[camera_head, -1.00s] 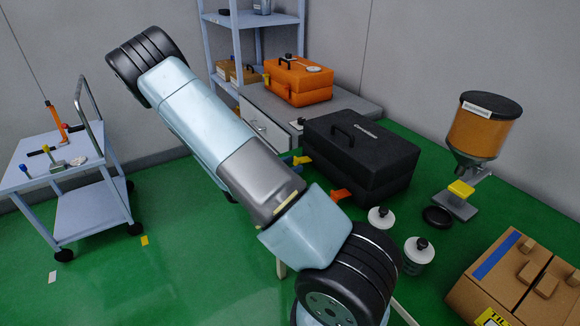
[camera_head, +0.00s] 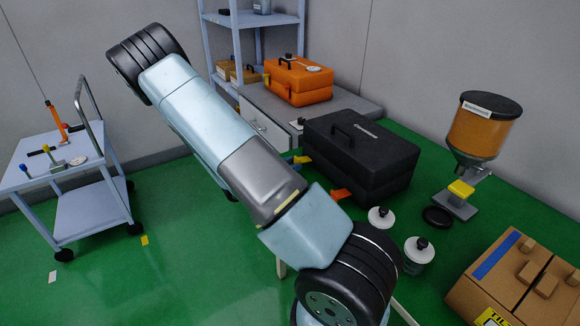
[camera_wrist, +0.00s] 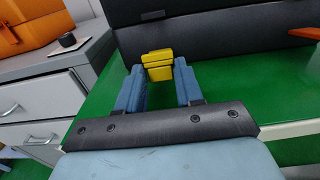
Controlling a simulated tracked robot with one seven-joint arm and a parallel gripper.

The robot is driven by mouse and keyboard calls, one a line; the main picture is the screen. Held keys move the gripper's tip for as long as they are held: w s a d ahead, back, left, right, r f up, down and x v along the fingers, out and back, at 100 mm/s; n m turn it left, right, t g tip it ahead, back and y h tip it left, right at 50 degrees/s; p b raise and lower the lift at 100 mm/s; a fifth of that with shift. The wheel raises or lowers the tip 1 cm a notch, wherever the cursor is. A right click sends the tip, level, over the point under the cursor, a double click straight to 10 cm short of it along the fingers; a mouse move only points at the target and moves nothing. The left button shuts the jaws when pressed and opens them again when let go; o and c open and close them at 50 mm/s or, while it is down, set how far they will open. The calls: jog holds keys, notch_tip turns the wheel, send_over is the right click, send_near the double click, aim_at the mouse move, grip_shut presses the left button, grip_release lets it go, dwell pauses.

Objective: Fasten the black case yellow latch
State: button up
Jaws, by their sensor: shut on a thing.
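The black case (camera_head: 375,150) stands closed on the green surface beside the grey drawer unit, its handle on top. Its yellow latch (camera_head: 303,159) is on the side facing my arm, and an orange latch (camera_head: 341,194) sits farther right. In the wrist view the yellow latch (camera_wrist: 157,58) sticks out from the dark case wall (camera_wrist: 220,48). My gripper (camera_wrist: 159,72) has its two blue fingers on either side of this latch and is shut on it. In the head view my arm hides most of the gripper. Whether the latch is fastened I cannot tell.
An orange case (camera_head: 298,82) sits on the grey drawer unit (camera_head: 262,127) behind. White-lidded jars (camera_head: 419,250), a dispenser (camera_head: 478,130) and a cardboard box (camera_head: 520,280) stand to the right. A cart (camera_head: 75,165) stands at left, with open green floor between.

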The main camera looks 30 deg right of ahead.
aim_at(297, 158)
jog(key=shift+w+d+r+y, duration=0.1)
jog(key=shift+d+r+y, duration=0.1)
jog(key=shift+r+y, duration=1.25)
jog(key=y, duration=0.1)
jog(key=r+y, duration=0.1)
jog(key=shift+d+r+y, duration=0.1)
jog(key=shift+d+y, duration=0.25)
jog(key=r+y, duration=0.1)
jog(key=d+r+y, duration=0.1)
jog(key=y, duration=0.1)
jog(key=shift+d, duration=0.25)
jog(key=shift+d+r+y, duration=0.2)
jog(key=shift+d+y, duration=0.15)
jog(key=shift+y, duration=0.4)
jog(key=shift+d+r+y, duration=0.2)
jog(key=shift+d+y, duration=0.1)
jog(key=shift+y, duration=0.45)
jog(key=shift+d, duration=0.1)
jog(key=o, duration=0.9)
